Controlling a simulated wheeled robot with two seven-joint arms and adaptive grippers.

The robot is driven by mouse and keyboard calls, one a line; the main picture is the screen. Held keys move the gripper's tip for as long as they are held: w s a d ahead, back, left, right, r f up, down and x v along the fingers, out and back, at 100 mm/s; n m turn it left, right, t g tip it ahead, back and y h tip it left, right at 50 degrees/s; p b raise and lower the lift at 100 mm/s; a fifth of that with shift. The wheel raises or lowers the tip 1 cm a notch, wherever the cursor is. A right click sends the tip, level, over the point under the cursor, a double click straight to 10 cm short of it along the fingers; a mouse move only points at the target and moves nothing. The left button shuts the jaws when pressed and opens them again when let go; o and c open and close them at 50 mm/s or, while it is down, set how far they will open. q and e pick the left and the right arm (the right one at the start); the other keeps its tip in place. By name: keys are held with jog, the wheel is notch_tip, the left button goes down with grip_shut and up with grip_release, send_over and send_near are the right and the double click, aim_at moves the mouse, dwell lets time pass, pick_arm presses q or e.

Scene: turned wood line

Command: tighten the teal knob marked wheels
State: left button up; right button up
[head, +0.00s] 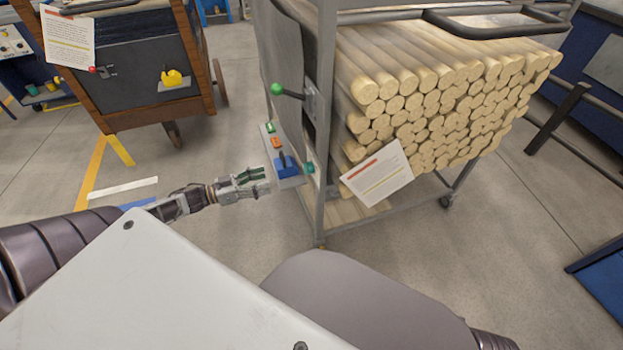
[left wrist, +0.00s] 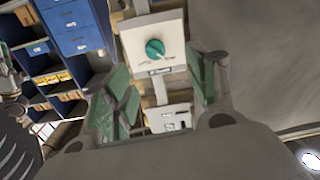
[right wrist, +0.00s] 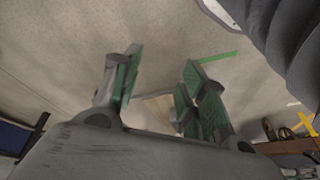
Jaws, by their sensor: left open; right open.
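A teal knob (left wrist: 155,49) sits on a pale panel (left wrist: 138,37) in the left wrist view, ahead of and between my open left fingers. A small label lies under it, too small to read. In the head view, a teal knob (head: 309,168) shows on the side of the wood cart's frame, beside a small control box. My left gripper (head: 262,180) is open and empty, just left of that box; contact with it cannot be told. My right gripper (right wrist: 155,95) is open and empty above the floor in the right wrist view, and out of sight in the head view.
The metal cart (head: 320,120) holds stacked round wood bars (head: 430,95) and a tilted paper sheet (head: 377,173). A green-tipped lever (head: 278,89) sticks out from its side. A wooden cart (head: 140,75) stands back left. Floor between the carts is clear.

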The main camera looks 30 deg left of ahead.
aim_at(308, 168)
pick_arm(q)
jog(key=shift+d+r+h, duration=0.25)
jog(key=shift+d+h, duration=0.05)
jog(key=shift+d, duration=0.25)
pick_arm(e)
jog(key=shift+s+d+r, duration=0.15)
jog(key=shift+r, duration=0.15)
pick_arm(q)
jog(key=shift+w, duration=0.1)
jog(key=b+x, duration=0.5)
jog(key=x, duration=0.8)
jog(key=shift+w+d, duration=0.2)
jog(key=shift+d, duration=0.15)
pick_arm(e)
jog(key=a+f+t+y, duration=0.1)
jog(key=a+f, duration=0.2)
jog(key=f, duration=0.7)
jog(key=shift+w+m+t+y, duration=0.3)
jog(key=shift+w+t, duration=0.1)
jog(key=shift+w, duration=0.05)
